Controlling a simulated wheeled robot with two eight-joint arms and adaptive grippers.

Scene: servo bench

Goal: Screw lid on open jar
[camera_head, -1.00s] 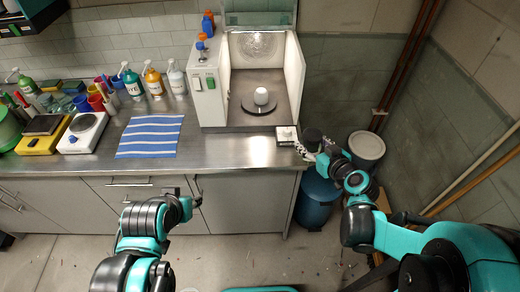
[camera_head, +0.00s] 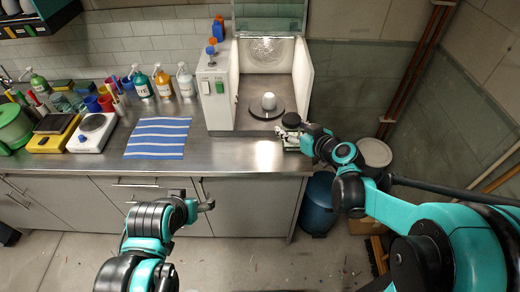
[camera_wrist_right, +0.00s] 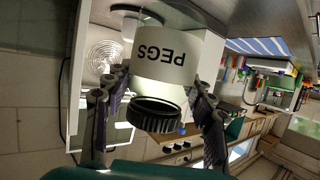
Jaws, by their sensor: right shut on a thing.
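A white jar labelled PEGS stands near the front right edge of the bench; it shows upside down in the right wrist view (camera_wrist_right: 165,52). In the head view the lid and my gripper mostly cover it. The black ribbed lid (camera_head: 291,120) is over the jar; in the right wrist view the lid (camera_wrist_right: 155,115) sits between my fingers. My right gripper (camera_head: 301,134) is shut on the lid. I cannot tell whether lid and jar touch. My left gripper (camera_head: 207,203) is low in front of the cabinets, away from the jar; its opening is unclear.
An open booth (camera_head: 221,101) holds a white object (camera_head: 268,101) on a dark disc, behind the jar. A striped cloth (camera_head: 157,138), scales and bottles are to the left. A blue bin (camera_head: 316,205) stands below the bench's right end. The bench's front middle is clear.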

